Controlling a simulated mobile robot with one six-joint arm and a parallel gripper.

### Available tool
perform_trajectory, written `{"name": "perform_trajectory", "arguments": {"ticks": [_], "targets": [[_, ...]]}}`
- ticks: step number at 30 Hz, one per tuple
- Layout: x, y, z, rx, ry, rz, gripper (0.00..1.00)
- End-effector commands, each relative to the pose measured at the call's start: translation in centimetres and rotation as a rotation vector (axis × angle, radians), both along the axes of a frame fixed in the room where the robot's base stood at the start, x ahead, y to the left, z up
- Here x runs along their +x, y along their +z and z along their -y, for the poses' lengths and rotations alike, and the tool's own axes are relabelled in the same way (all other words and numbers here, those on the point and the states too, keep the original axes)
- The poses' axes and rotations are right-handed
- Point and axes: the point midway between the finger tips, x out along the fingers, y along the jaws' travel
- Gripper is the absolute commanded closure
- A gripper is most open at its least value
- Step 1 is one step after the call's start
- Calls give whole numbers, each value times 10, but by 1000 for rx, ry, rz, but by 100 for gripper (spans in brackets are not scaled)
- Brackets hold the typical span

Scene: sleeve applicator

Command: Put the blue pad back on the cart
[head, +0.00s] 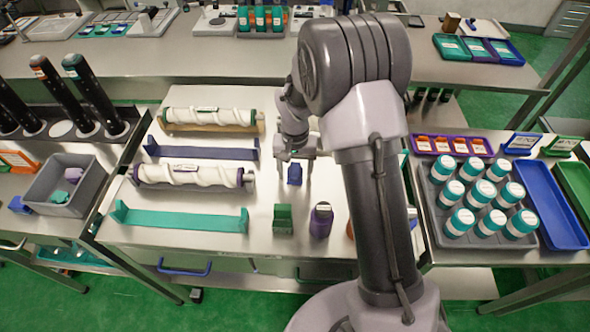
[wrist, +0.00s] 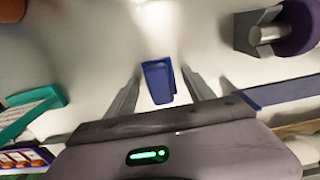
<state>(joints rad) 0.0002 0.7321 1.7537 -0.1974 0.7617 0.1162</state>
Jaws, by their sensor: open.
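A small blue block (head: 295,174), which looks like the blue pad, stands on the steel worktop in the middle of the head view. My gripper (head: 295,156) is right above it, pointing down. In the wrist view the blue pad (wrist: 158,82) lies between my two open fingers (wrist: 160,76), with a gap on each side. Another small blue piece (head: 19,205) sits at the far left, beside a grey bin. I cannot tell for sure which of the units is the cart.
A green block (head: 283,220) and a purple bottle (head: 321,221) stand in front of the pad. White rollers (head: 188,175) and a teal cradle (head: 180,217) lie to the left. A grey tray (head: 440,228) of teal-capped bottles is on the right.

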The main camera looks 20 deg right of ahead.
Motion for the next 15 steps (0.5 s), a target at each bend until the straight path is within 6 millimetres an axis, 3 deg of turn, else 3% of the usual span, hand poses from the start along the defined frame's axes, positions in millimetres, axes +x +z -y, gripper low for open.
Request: {"name": "perform_trajectory", "arguments": {"ticks": [4, 9, 15], "targets": [[1, 20, 0, 0, 0, 3, 38], [1, 71, 0, 0, 0, 4, 38], [0, 114, 0, -1, 0, 2, 38]]}}
